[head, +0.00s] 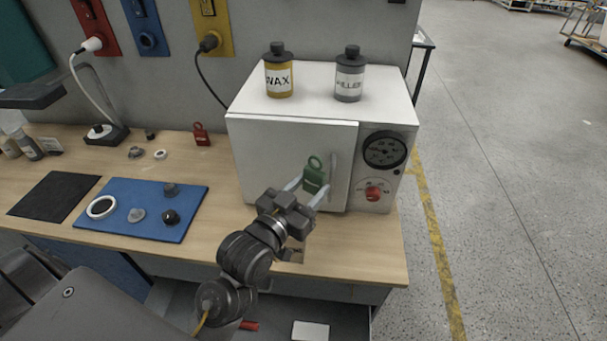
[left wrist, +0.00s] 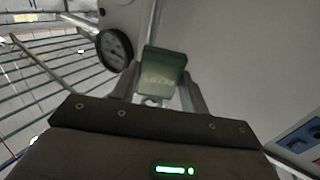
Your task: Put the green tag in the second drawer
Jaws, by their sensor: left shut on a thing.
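The green tag (head: 314,178) is held between the fingers of my left gripper (head: 307,190), in front of the white oven's door and above the bench. Its loop points up in the head view. In the left wrist view the green tag (left wrist: 163,75) sits between the two fingers of my left gripper (left wrist: 161,92). Below the bench top a grey drawer (head: 272,318) stands open, partly hidden by my left arm. A red item and a white block lie in it. I cannot tell which drawer in the stack it is. My right gripper is not in view.
The white oven (head: 290,150) has a gauge, a red knob and a handle close to the tag. A wax bottle (head: 278,75) and a filler bottle (head: 349,78) stand on it. A red tag (head: 201,135) and a blue mat (head: 150,225) with small parts are on the bench.

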